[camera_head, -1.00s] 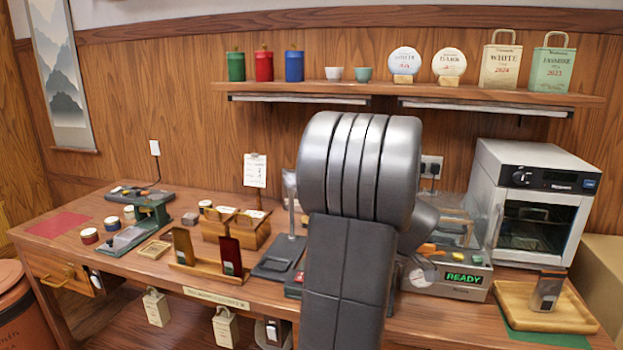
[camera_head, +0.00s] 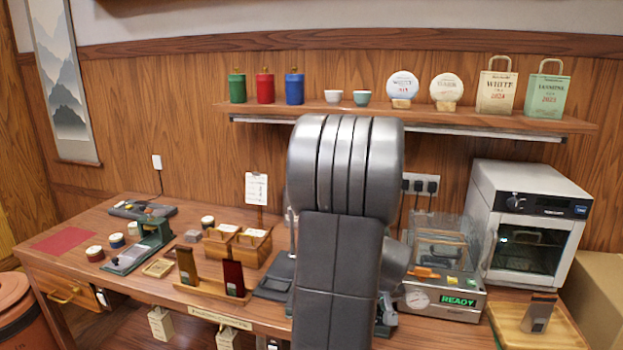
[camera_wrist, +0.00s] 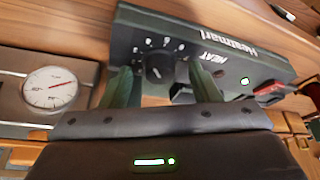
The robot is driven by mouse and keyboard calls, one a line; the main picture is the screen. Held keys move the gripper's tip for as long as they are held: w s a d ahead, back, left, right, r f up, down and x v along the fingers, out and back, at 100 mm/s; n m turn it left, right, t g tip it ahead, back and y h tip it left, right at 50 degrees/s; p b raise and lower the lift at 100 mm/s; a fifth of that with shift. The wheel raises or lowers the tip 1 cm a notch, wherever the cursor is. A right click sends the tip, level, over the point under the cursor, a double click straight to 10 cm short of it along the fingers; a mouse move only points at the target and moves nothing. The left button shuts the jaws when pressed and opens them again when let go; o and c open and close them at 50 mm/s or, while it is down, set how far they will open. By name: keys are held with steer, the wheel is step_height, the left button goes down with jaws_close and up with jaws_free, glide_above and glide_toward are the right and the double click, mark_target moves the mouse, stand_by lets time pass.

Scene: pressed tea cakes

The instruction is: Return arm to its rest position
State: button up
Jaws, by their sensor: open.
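My gripper is hidden behind my own arm in the head view. In the wrist view my gripper (camera_wrist: 162,86) shows two dark green fingers spread apart, with no held thing visible between them. Beyond them is a dark box (camera_wrist: 215,50) with a dial, the word HEAT and a small green light. I cannot tell whether the fingers touch it. A white round gauge (camera_wrist: 49,92) with a red needle is left of the fingers. A red part (camera_wrist: 270,90) shows at the right.
A steel machine (camera_head: 440,300) reading READY and a white oven (camera_head: 530,225) stand right of my arm. A wooden tray (camera_head: 508,318) is at the front right. Stands, boxes and a green press (camera_head: 150,238) occupy the left bench. A shelf (camera_head: 410,118) runs above.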

steer(key=shift+a+m+h+p, duration=0.15)
steer(key=shift+m+h+p, duration=0.55)
steer(key=shift+m, duration=1)
steer(key=shift+m, duration=0.6)
steer(key=shift+f+m+h+b, duration=0.1)
steer(key=shift+m+h+b, duration=0.3)
steer(key=shift+m+b, duration=0.15)
steer(key=shift+m+b, duration=0.4)
steer(key=shift+m, duration=0.15)
steer(key=shift+a+m+g+h, duration=0.1)
steer(key=shift+m+g+h, duration=0.2)
